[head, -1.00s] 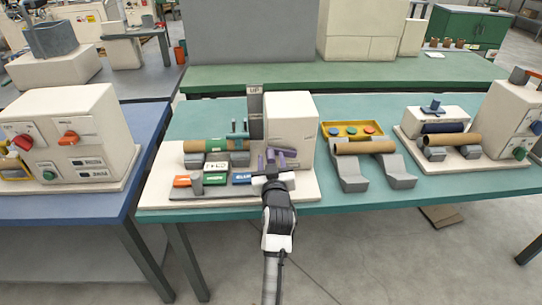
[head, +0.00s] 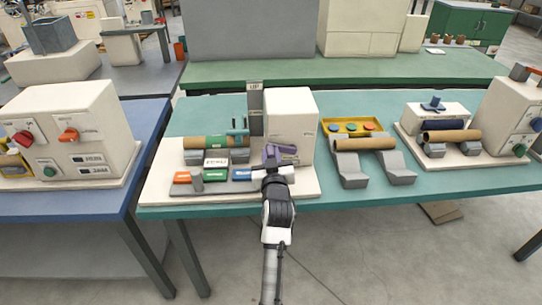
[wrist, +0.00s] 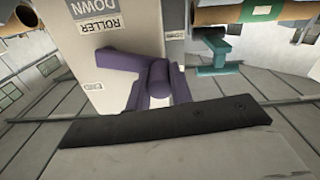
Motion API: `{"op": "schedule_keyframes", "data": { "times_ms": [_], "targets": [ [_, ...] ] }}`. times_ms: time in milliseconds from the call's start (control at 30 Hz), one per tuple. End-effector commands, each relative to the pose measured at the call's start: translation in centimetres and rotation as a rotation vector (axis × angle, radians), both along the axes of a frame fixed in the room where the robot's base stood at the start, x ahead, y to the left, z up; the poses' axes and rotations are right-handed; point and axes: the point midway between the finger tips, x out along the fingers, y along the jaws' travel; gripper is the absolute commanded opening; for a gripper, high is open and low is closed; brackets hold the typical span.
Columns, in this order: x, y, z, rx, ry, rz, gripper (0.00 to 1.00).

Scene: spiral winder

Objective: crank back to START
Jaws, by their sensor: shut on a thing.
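The purple crank (head: 284,149) is on the front of the cream winder housing (head: 292,110). In the wrist view its purple arm and round handle (wrist: 158,82) show just beyond the dark jaw edge. My gripper (head: 271,170) is at the crank handle and shut on it; the contact itself is mostly hidden behind the jaw. In the wrist view the housing (wrist: 122,55) appears inverted, with labels reading DOWN, ROLLER and END. I cannot make out a START mark.
Left of the housing, a brown-and-green tube (head: 207,142) rests on grey supports, with coloured blocks (head: 214,175) in front. Another tube (head: 362,144) lies on grey cradles at right.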

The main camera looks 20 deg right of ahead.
Motion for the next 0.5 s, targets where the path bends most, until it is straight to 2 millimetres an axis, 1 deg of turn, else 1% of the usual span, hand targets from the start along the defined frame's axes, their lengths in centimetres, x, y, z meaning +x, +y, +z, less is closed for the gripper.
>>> {"op": "schedule_keyframes", "data": {
  "times_ms": [133, 367, 400, 500],
  "targets": [
    [-0.02, -0.09, 0.42, 0.056, -0.016, 0.001, 0.00],
    [-0.04, -0.13, 0.41, 0.060, -0.017, 0.000, 0.00],
    [-0.04, -0.13, 0.41, 0.060, -0.017, 0.000, 0.27],
    [-0.04, -0.13, 0.41, 0.060, -0.017, 0.000, 0.40]
  ]
}}
